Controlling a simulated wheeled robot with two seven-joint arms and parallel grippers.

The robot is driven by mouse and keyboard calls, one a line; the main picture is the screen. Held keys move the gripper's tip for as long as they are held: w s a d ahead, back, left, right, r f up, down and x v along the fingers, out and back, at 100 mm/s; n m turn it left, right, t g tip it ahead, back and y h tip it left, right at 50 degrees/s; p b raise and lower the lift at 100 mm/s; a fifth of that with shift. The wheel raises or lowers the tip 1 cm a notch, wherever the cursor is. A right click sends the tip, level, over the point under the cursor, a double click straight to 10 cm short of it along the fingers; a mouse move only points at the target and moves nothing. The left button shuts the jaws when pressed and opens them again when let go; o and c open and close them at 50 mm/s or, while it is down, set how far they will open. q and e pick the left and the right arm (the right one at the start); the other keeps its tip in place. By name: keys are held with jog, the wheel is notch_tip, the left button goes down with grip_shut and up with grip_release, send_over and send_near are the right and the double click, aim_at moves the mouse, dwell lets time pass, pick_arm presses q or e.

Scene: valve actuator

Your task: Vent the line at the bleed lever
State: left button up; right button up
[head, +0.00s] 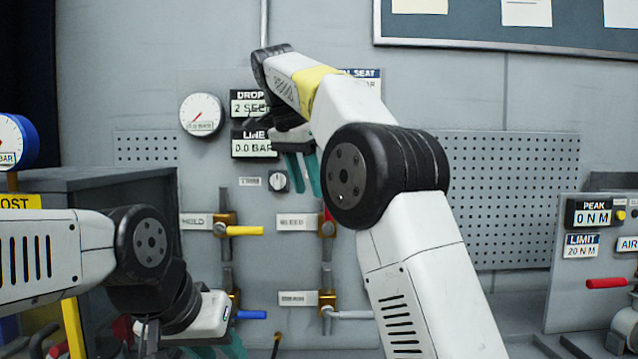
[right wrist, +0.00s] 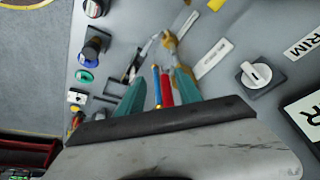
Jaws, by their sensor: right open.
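The wall panel carries several valve levers: a yellow lever (head: 245,230), a red lever (head: 328,214) partly hidden by my right arm, a blue lever (head: 252,314) and a grey lever (head: 350,314). My right gripper (head: 304,178) is open and empty in front of the panel, above the red lever. In the right wrist view, a red bar (right wrist: 166,90) and a blue bar (right wrist: 156,84) show between its teal fingers, apparently beyond them. My left gripper (head: 228,345) is low at left, its opening unclear.
The line display (head: 254,145) reads 0.0 BAR. A round gauge (head: 201,114) sits to its left and a small knob (head: 280,181) below. A pegboard (head: 510,190) is at right. A torque panel (head: 595,260) with a red handle (head: 606,283) stands at far right.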

jog(key=s+a, duration=0.4)
jog(key=shift+s, duration=0.4)
jog(key=s+d+f+n+y, duration=0.2)
jog(key=d+f+n, duration=0.1)
jog(key=d, duration=0.5)
jog(key=s+d+f+n+y, duration=0.1)
jog(key=s+d+f+n, duration=0.15)
jog(key=d, duration=0.45)
jog(key=s+d+f+n+t+y, duration=0.1)
jog(key=s+d+f+n, duration=0.1)
jog(key=s+f, duration=0.5)
jog(key=s+d+f+n+t+y, duration=0.1)
jog(key=s+d+f+n+t, duration=0.1)
jog(key=s+f, duration=0.6)
jog(key=shift+s+d+f, duration=0.3)
jog(key=shift+d+f, duration=0.5)
